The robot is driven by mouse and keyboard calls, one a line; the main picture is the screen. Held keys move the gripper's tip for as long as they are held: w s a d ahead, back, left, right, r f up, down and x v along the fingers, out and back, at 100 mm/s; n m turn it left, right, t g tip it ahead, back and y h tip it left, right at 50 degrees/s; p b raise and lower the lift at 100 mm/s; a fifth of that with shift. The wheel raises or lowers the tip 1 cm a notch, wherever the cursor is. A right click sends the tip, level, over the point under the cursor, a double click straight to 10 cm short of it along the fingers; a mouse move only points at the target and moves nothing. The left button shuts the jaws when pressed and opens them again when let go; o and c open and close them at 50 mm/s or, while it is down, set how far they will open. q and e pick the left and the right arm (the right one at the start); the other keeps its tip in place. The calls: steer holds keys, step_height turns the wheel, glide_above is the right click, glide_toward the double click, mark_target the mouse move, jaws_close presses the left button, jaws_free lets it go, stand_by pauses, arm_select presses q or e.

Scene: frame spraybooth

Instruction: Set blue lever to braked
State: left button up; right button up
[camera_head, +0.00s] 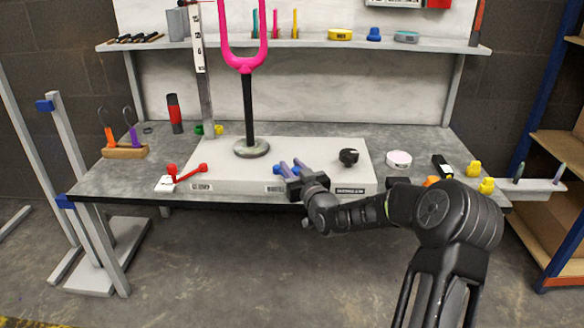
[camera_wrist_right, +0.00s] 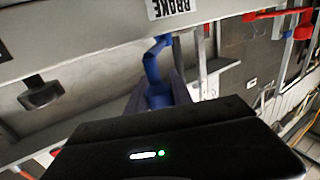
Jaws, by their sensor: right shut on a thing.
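The blue lever (camera_head: 277,170) is on the front part of a light grey panel box (camera_head: 325,155) on the workbench. My right gripper (camera_head: 293,169) reaches it from the front right and is shut on it, hiding much of it in the head view. In the right wrist view the blue lever (camera_wrist_right: 156,72) runs between the two fingers, its far end close to a white label reading BRAKE (camera_wrist_right: 172,7). My left gripper is in neither view.
A red lever (camera_head: 188,173) sits at the panel's left front, and a black knob (camera_head: 348,157) at its right. A pink fork on a black post (camera_head: 247,100) stands behind. A white round tin (camera_head: 398,159) and yellow pieces (camera_head: 474,169) lie to the right.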

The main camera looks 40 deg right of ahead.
jaws_close()
stand_by(0.9)
